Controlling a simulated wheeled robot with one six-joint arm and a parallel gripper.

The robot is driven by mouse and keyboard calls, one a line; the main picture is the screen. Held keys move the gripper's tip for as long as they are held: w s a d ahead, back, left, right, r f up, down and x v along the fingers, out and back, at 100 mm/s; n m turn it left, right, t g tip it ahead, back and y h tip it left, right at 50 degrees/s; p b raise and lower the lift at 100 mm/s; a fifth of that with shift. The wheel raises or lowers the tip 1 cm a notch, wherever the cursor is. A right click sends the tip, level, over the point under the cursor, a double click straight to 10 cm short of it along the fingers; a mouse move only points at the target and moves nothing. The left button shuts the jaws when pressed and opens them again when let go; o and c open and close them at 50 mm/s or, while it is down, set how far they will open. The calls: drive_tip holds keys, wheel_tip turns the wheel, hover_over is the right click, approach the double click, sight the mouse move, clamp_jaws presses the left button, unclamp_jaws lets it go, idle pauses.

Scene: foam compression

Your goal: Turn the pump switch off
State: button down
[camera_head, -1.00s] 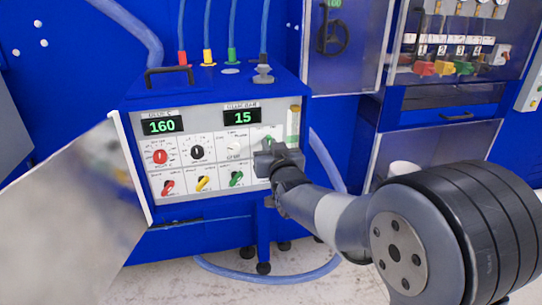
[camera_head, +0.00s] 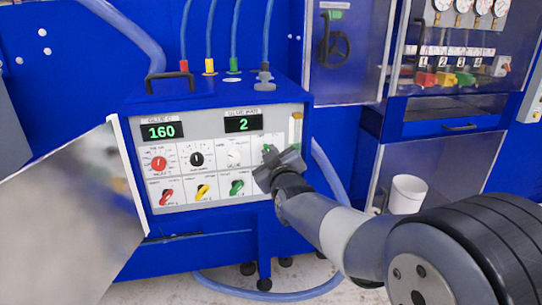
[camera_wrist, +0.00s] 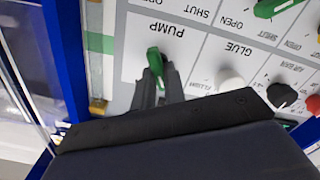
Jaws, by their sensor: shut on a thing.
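The pump switch is a green knob (camera_wrist: 154,59) under the upside-down word PUMP in the wrist view. My gripper (camera_wrist: 159,78) is shut on it, with the dark fingers on either side. In the head view my gripper (camera_head: 272,163) is at the right end of the control panel (camera_head: 190,129), and it hides most of the switch. A bit of green (camera_head: 267,148) shows just above the gripper. The right display (camera_head: 243,124) reads 2 and the left display (camera_head: 161,131) reads 160.
A white glue knob (camera_wrist: 231,79) is close beside my gripper. Red (camera_head: 166,196), yellow (camera_head: 202,191) and green (camera_head: 237,187) levers line the panel's lower row. A clear level tube (camera_head: 295,128) is at the panel's right edge. A white bucket (camera_head: 407,193) stands at right.

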idle(0.3)
drive_tip(key=c, duration=1.5)
unclamp_jaws()
drive_tip(key=shift+o, duration=0.2)
drive_tip(key=v, duration=1)
drive_tip(key=shift+s, duration=0.4)
drive_tip(key=x, duration=1.1)
drive_tip(key=shift+s+d, duration=0.15)
